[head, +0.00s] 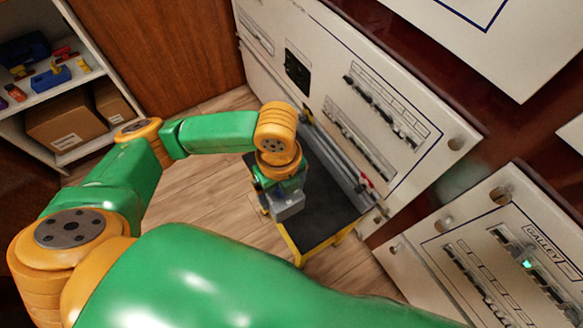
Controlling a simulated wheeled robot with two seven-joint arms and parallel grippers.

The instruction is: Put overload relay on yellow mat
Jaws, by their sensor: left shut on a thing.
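My left gripper (284,202) hangs over the left part of a small dark-topped cart (325,212) with a yellow frame. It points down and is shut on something. A grey boxy shape shows at its end, but I cannot tell how much of it is gripper and how much is the held thing, or whether that is the overload relay. My wrist hides the cart top behind it. I cannot make out a separate yellow mat; the yellow I see is the cart's frame. My right gripper is not in view.
A white breaker panel (340,62) stands right behind the cart. Another panel, marked GALLEY (541,240), is at the lower right, with a small green light. A shelf with cardboard boxes (66,122) and coloured parts stands at the left. The cart's dark top looks mostly bare.

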